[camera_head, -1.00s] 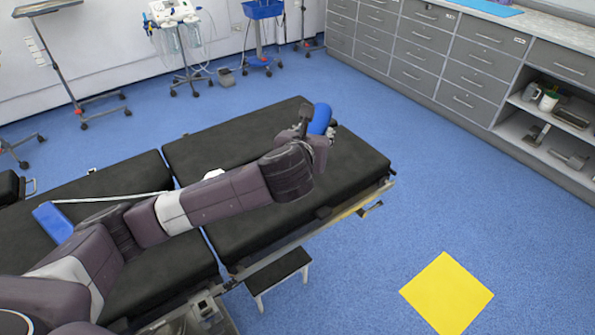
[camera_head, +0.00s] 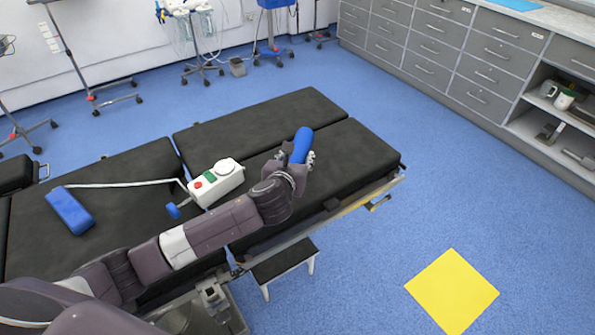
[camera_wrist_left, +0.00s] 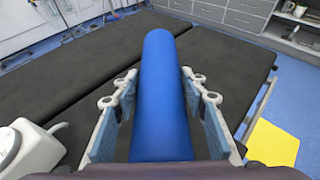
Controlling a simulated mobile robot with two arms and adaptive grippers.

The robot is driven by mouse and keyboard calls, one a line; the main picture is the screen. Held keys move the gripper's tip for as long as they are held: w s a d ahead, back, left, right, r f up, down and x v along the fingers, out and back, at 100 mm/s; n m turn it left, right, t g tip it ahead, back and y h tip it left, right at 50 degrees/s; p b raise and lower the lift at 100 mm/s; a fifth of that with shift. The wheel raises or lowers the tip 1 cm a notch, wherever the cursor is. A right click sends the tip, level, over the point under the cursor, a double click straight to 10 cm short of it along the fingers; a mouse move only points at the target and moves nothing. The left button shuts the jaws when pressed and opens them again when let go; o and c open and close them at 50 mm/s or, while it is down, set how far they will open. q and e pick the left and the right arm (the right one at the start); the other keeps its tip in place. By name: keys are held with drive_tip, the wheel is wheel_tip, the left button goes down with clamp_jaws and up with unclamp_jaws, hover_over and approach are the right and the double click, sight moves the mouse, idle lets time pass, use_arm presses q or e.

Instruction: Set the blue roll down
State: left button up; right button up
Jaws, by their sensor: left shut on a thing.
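The blue roll (camera_head: 302,143) is in my left gripper (camera_head: 296,160), above the right part of the black operating table (camera_head: 262,117). In the left wrist view the roll (camera_wrist_left: 160,90) lies lengthwise between the two fingers of the gripper (camera_wrist_left: 160,98), pointing away from the palm. The far end of the roll is free. Whether its underside touches the table pad cannot be told. My right gripper is in neither view.
A white device (camera_head: 216,184) with red and green parts lies on the table, left of my gripper. A blue cuff (camera_head: 69,210) lies farther left. A step stool (camera_head: 284,266) and a yellow floor square (camera_head: 452,291) are in front. Grey drawers (camera_head: 425,68) line the back right.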

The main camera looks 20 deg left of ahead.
use_arm(q)
wheel_tip(320, 180, down, 5)
drive_tip(key=shift+f+b, duration=0.1)
drive_tip(key=shift+b, duration=0.25)
drive_tip(key=o, duration=1.3)
drive_tip(key=v, duration=1.2)
drive_tip(key=shift+p, duration=0.4)
